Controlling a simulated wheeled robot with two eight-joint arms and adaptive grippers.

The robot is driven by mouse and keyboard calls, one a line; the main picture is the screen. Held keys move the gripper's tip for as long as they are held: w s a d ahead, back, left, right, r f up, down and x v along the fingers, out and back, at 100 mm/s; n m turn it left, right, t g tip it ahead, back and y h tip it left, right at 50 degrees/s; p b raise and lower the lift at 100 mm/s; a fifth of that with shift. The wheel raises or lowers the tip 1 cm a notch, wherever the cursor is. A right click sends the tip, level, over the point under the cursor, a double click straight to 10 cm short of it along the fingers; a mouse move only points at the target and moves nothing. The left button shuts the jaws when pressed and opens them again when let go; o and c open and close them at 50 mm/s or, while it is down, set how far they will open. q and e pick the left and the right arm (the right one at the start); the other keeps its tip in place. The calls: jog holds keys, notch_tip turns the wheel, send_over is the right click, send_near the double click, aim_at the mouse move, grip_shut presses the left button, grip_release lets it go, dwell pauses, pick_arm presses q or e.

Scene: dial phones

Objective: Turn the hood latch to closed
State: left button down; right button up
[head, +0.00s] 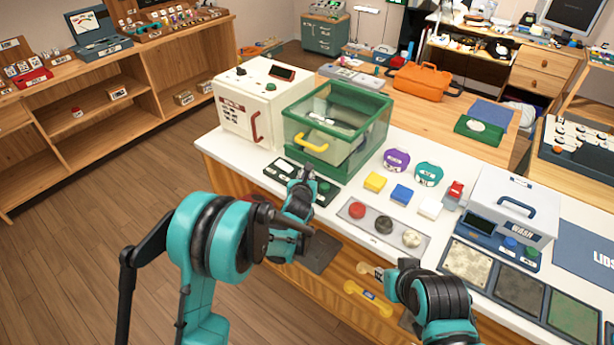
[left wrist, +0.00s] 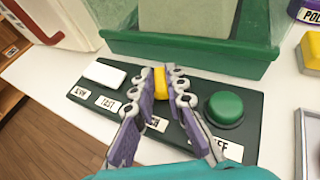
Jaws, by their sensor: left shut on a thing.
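A dark green control panel (head: 281,168) lies in front of the clear hood box (head: 338,128) with a green frame and a yellow handle (head: 312,142). In the left wrist view the panel (left wrist: 75,90) carries a white rectangular switch (left wrist: 104,74), a yellow lever-like piece (left wrist: 160,84) and a round green button (left wrist: 224,108). My left gripper (head: 304,176) is over the panel; in the left wrist view its fingers (left wrist: 170,78) are closed on the yellow piece. Part of the label below is hidden by the fingers. My right gripper (head: 388,275) is low at the counter's front; its fingers are unclear.
A white cabinet (head: 255,100) with a red handle stands left of the hood. A grey plate with red, black and pale knobs (head: 411,238) lies to the right. Coloured blocks (head: 375,182) and a white wash box (head: 513,203) stand further right.

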dwell(0.4)
pick_arm(q)
jog(key=c, duration=1.5)
grip_release()
jog(key=shift+c, duration=0.2)
jog(key=v, duration=1.2)
jog(key=shift+a, duration=0.1)
